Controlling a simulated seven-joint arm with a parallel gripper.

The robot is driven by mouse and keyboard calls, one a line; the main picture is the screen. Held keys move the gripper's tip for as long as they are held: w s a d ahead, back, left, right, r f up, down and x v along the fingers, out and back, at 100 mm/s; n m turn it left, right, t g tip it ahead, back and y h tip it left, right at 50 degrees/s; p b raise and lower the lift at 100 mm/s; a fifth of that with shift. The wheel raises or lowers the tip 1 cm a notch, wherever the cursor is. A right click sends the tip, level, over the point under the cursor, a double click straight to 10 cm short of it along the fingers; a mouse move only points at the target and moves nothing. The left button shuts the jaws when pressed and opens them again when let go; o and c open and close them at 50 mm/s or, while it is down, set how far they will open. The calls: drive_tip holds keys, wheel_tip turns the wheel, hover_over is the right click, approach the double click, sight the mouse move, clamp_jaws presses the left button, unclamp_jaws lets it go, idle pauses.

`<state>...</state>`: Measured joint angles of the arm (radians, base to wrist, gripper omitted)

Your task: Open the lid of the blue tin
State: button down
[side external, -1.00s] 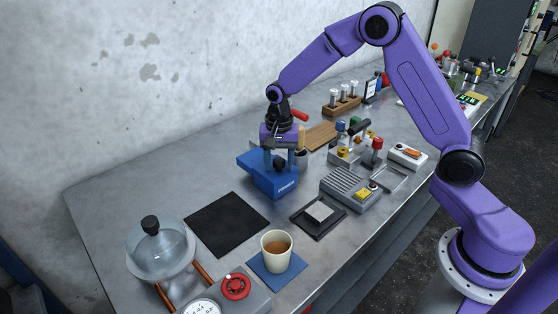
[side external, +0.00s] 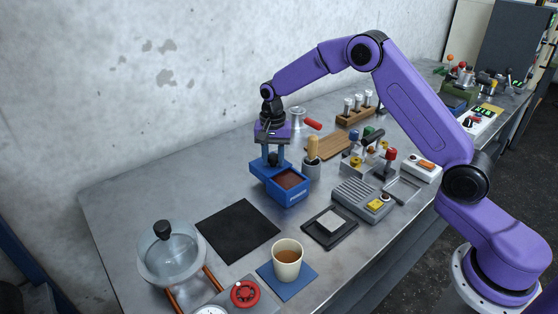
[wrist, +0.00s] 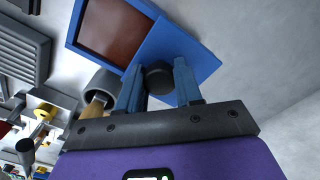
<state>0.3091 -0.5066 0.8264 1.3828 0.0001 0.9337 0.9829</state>
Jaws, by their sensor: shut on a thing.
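The blue tin (side external: 290,199) stands on the metal bench with its near part uncovered, showing brown contents. Its blue lid (side external: 259,169) lies over the far left part and overhangs that end. The lid has a round black knob (wrist: 159,78). My gripper (side external: 273,159) is above the lid, with its blue fingers on either side of the knob and shut on it. In the wrist view, the lid (wrist: 194,52) is beside the open part of the tin (wrist: 73,32). How much of the tin the lid still covers is hard to tell.
A grey pot with a wooden-handled tool (side external: 312,168) stands close to the tin's right. A grey scale-like device (side external: 360,199) is farther right. Bench to the tin's left is clear.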

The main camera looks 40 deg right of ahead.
sight(273, 156)
drive_tip(key=shift+w, duration=0.1)
drive_tip(key=c, duration=0.8)
unclamp_jaws()
drive_tip(key=shift+o, duration=0.2)
wheel_tip(273, 156, up, 18)
drive_tip(key=shift+f, duration=0.25)
drive_tip(key=s+a+n, duration=0.4)
drive_tip(key=s+n, duration=0.1)
drive_tip(key=s, duration=0.4)
drive_tip(key=s+a+n, duration=0.4)
drive_tip(key=s+n, duration=0.1)
drive_tip(key=s, duration=0.5)
drive_tip(key=s+d+f+n, duration=0.2)
drive_tip(key=s+n, duration=0.2)
drive_tip(key=s, duration=0.3)
drive_tip(key=s+d+f+n, duration=0.2)
drive_tip(key=s+d+n, duration=0.1)
drive_tip(key=s, duration=0.5)
drive_tip(key=s+d+f+n, duration=0.2)
drive_tip(key=s+n, duration=0.2)
drive_tip(key=s, duration=0.4)
drive_tip(key=shift+d+f+n, duration=0.25)
drive_tip(key=shift+d+n, duration=0.05)
drive_tip(key=shift+d, duration=0.05)
